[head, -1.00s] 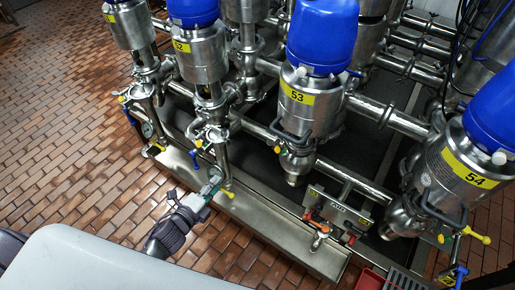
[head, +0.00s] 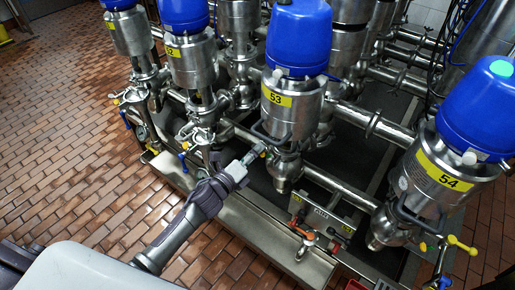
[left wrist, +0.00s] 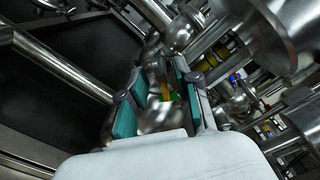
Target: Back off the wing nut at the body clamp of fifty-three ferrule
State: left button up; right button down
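The valve labelled 53 (head: 279,98) stands upright in the middle of the head view, with a steel body and a blue cap. Its lower body and clamp area (head: 284,168) show below a dark curved handle. I cannot make out the wing nut clearly. My left gripper (head: 257,152) reaches in from the left, with its fingertips close beside this lower body; contact cannot be told. In the left wrist view the gripper's teal-padded fingers (left wrist: 157,98) stand apart, with blurred shiny metal and a small yellow-green bit seen between them. My right gripper is not in view.
Valve 54 (head: 443,170) stands at the right, with a yellow-handled fitting (head: 462,245) below it. Valve 52 (head: 192,65) stands at the left. A steel tray edge (head: 262,225) and a bracket with red clips (head: 320,218) lie in front. The brick floor at left is clear.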

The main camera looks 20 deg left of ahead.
pick_arm(q)
jog(key=shift+w+d, duration=0.25)
jog(key=shift+w, duration=0.3)
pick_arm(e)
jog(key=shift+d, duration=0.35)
pick_arm(q)
grip_shut()
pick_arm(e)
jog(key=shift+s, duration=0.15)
